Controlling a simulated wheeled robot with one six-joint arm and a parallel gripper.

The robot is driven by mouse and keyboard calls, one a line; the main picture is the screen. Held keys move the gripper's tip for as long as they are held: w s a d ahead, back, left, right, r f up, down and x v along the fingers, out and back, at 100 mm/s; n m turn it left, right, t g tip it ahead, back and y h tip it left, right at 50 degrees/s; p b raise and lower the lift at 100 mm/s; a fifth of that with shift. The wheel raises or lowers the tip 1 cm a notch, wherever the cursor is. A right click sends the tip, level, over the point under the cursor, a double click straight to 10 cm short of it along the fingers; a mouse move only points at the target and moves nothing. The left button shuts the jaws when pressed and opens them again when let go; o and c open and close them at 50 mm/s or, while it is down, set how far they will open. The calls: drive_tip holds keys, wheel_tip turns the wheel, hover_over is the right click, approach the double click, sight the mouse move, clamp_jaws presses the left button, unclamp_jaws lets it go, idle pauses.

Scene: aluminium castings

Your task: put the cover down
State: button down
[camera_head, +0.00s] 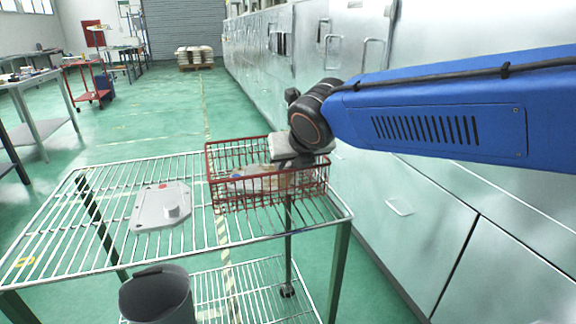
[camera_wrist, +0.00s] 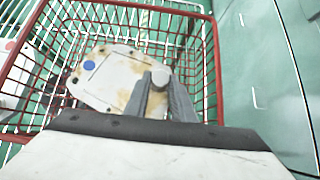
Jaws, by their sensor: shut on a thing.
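A pale cover (camera_wrist: 110,80) with brown stains and a blue dot shows in the wrist view, inside the red wire basket (camera_wrist: 208,60). My gripper (camera_wrist: 160,80) is shut on the cover's round boss. In the head view the stained cover (camera_head: 258,183) shows through the basket's wires (camera_head: 208,163), low inside it. My wrist is above the basket's right part and hides the fingers there. I cannot tell whether the cover touches the basket floor. A second, grey cover (camera_head: 150,208) with a red dot and a raised boss lies flat on the wire rack, left of the basket.
The basket stands on the wire rack's top shelf (camera_head: 100,230), whose left and front parts are clear. A dark grey bin (camera_head: 158,298) stands in front, below shelf height. Pale metal cabinets (camera_head: 400,200) line the right side, close to the basket.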

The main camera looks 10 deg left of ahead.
drive_tip(key=shift+f, duration=0.3)
drive_tip(key=shift+f, duration=0.1)
drive_tip(key=c, duration=1.5)
unclamp_jaws()
drive_tip(key=shift+s+r, duration=0.1)
drive_tip(key=shift+r, duration=0.15)
drive_tip(key=v, duration=1.1)
drive_tip(key=shift+s+d+r, duration=0.15)
drive_tip(key=shift+d+r, duration=0.05)
drive_tip(key=shift+r, duration=0.1)
drive_tip(key=shift+s, duration=0.1)
